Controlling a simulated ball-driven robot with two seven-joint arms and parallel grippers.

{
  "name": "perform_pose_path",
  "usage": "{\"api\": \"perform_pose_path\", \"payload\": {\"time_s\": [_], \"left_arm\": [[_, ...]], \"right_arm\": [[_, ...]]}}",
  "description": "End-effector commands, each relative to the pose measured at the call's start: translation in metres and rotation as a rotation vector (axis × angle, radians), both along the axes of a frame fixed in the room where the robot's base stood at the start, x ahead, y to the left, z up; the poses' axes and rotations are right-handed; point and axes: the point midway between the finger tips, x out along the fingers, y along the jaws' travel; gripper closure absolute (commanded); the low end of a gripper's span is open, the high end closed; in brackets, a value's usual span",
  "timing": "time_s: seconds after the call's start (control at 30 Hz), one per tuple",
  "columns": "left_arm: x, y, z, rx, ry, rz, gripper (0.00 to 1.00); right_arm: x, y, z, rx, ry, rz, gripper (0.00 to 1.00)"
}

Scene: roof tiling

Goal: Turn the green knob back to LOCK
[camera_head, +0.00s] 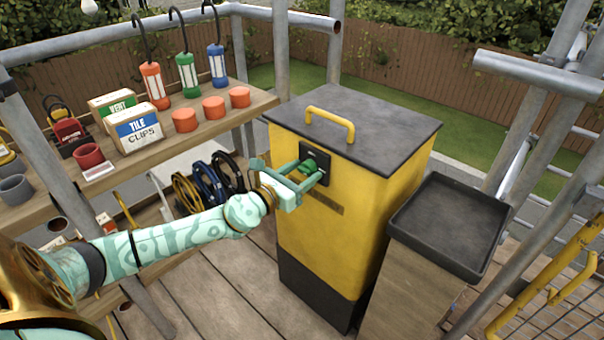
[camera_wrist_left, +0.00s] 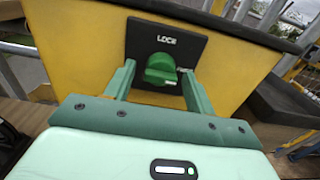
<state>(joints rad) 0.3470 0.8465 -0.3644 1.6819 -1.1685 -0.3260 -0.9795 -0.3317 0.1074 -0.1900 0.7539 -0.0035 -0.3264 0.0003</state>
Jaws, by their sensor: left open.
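The green knob (camera_head: 308,166) sits on a black plate (camera_head: 317,154) on the front of the yellow cabinet (camera_head: 345,205). In the left wrist view the knob (camera_wrist_left: 161,69) shows below the word LOCK on the plate (camera_wrist_left: 190,45); a second, smaller label at its right is partly hidden. My left gripper (camera_head: 292,173) is open in front of the plate. In the left wrist view its fingers (camera_wrist_left: 160,82) stand on either side of the knob, with gaps between. The knob's exact pointing direction is hard to tell. My right gripper is not in view.
The cabinet has a dark lid with a yellow handle (camera_head: 330,121). A black-topped stand (camera_head: 450,225) is close at its right. A wooden shelf (camera_head: 165,142) at the left holds lamps, boxes and orange cups. Scaffold poles surround the deck; bare planks (camera_head: 215,290) lie in front.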

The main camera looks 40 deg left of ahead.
Motion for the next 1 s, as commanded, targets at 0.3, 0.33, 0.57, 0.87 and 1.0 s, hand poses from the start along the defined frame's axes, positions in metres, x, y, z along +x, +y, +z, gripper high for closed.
{"api": "perform_pose_path", "payload": {"time_s": [0.3, 0.33, 0.57, 0.87, 1.0], "left_arm": [[0.0002, 0.0001, 0.0002, -0.001, 0.0, 0.0, 0.7], [0.0002, 0.0001, 0.0002, -0.001, 0.0, 0.0, 0.79], [0.0001, 0.0001, 0.0001, -0.004, 0.0, 0.0, 0.89], [-0.0001, -0.0003, -0.0004, -0.096, 0.008, 0.001, 0.89], [0.0, -0.0004, -0.0001, -0.194, 0.014, 0.001, 0.89]], "right_arm": [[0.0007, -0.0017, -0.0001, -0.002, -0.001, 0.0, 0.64], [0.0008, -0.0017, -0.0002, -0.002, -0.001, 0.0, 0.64], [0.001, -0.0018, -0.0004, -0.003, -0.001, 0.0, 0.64], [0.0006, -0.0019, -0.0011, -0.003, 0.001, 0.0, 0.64], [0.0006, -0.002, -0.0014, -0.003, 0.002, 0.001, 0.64]]}}
